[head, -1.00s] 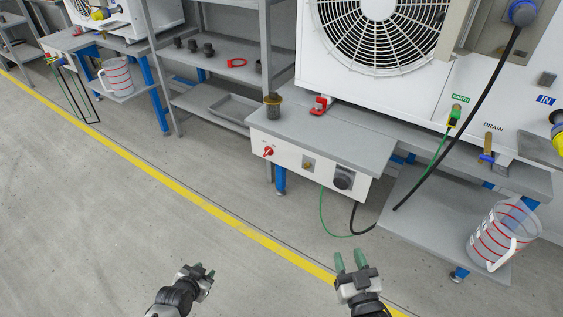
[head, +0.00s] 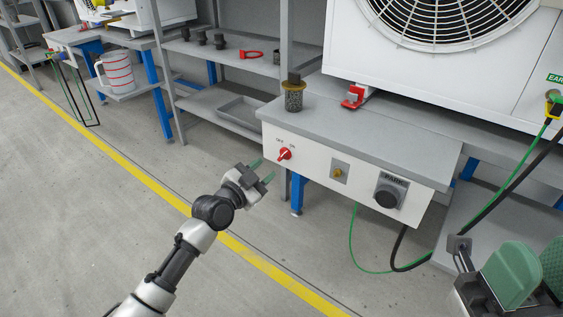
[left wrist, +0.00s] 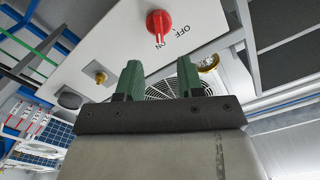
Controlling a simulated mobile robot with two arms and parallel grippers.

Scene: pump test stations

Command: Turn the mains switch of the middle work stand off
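The mains switch (head: 284,153) is a red rotary knob at the left end of the white front panel (head: 318,172) on the middle work stand. OFF and ON are printed above it. Its handle appears to point towards ON, and it also shows in the left wrist view (left wrist: 158,22). My left gripper (head: 263,170) is open and empty, just left of and below the knob, apart from it. Its two green fingers (left wrist: 158,80) stand apart in the left wrist view. My right gripper (head: 530,268) is at the lower right, partly cut off, with its green fingers apart.
The panel also carries a brass fitting (head: 339,174) and a dark round socket (head: 388,195). A strainer jar (head: 294,94) and red clamp (head: 354,97) are on the stand. Green and black cables hang at right. Open floor (head: 90,210) lies in front.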

